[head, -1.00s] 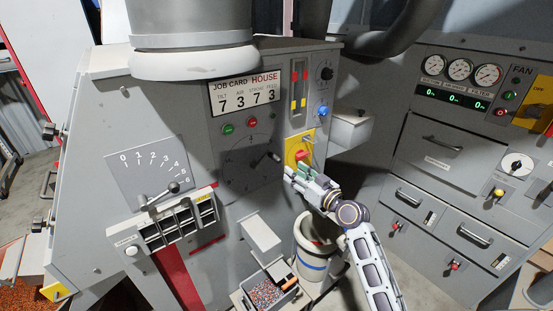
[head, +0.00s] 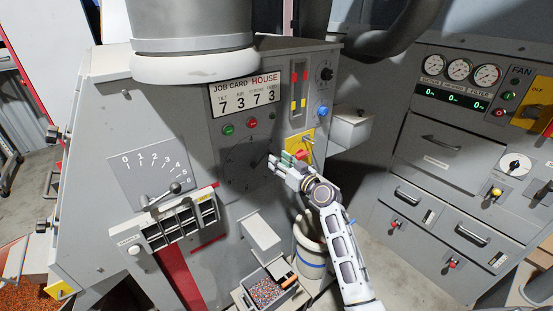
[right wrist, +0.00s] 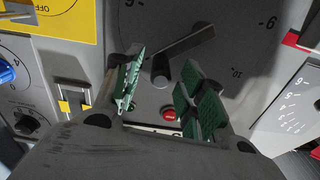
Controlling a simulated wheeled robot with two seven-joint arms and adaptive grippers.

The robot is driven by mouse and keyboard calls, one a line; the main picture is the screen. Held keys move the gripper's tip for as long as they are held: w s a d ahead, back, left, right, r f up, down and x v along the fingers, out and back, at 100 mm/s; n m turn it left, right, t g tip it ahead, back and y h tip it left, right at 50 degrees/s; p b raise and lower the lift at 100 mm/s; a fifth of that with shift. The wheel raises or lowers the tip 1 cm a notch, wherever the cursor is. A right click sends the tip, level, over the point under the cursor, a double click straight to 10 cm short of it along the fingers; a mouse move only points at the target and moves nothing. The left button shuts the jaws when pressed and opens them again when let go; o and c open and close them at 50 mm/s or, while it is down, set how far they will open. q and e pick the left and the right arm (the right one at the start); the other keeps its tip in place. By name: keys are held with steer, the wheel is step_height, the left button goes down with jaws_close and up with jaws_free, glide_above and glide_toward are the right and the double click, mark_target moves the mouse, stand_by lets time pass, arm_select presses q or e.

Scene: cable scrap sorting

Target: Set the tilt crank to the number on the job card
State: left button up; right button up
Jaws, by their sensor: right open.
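The job card (head: 246,95) on the grey machine reads tilt 7, air 3, stroke 7, feed 3. Below it is a dark round dial (head: 243,160), whose numbers are too dim to read in the head view. My right gripper (head: 286,160) is open in front of the dial's right edge. Its green-padded fingers (right wrist: 160,90) stand either side of the knob; I cannot tell whether they touch it. My left gripper is not in view.
A red switch on a yellow plate (head: 309,144) sits close right of the gripper. Green (head: 228,130) and red (head: 252,122) buttons are above the dial. A lever (head: 163,195) with a 0–6 scale is at left. A bin of scrap (head: 287,289) is below.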

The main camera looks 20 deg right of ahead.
steer(key=shift+x, duration=1.15)
jaws_close()
